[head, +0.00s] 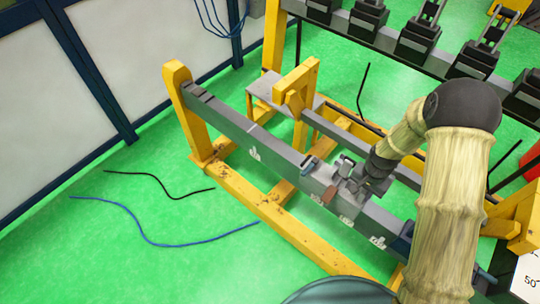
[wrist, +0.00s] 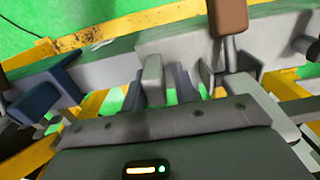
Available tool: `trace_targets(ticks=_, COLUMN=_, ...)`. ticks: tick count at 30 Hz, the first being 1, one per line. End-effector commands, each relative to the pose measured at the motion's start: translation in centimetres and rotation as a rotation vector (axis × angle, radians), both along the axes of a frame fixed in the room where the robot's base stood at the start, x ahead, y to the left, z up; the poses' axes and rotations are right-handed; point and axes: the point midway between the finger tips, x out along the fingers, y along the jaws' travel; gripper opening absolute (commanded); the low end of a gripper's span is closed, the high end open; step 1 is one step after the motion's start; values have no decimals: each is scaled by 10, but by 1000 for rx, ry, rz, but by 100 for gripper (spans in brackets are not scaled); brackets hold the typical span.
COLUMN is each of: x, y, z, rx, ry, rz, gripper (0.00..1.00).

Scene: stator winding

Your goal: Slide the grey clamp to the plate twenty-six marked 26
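The grey clamp (head: 322,178) sits around the long grey beam (head: 235,130), right of its middle in the head view. Its brown handle (head: 329,195) hangs at the near side and shows at the top of the wrist view (wrist: 228,16). My gripper (head: 352,178) is at the clamp, pointing down at the beam from the far right side. In the wrist view grey finger-like parts stand close to the clamp's grey parts, so I cannot tell whether they grip it. White marks on the beam's side are too small to read; I cannot pick out plate 26.
A blue-handled part (head: 309,165) is on the beam just left of the clamp. Blue parts (head: 405,235) are also on the beam to the right. The yellow frame (head: 190,120) surrounds the beam. Cables (head: 150,240) lie on the green floor. The beam's left stretch looks clear.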

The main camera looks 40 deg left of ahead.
Motion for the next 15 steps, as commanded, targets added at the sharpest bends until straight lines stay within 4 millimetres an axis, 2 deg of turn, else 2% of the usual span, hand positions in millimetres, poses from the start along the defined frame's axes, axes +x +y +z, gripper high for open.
trace_targets(ticks=15, x=1, y=44, z=0, rx=2, ry=-1, rz=3, gripper=25)
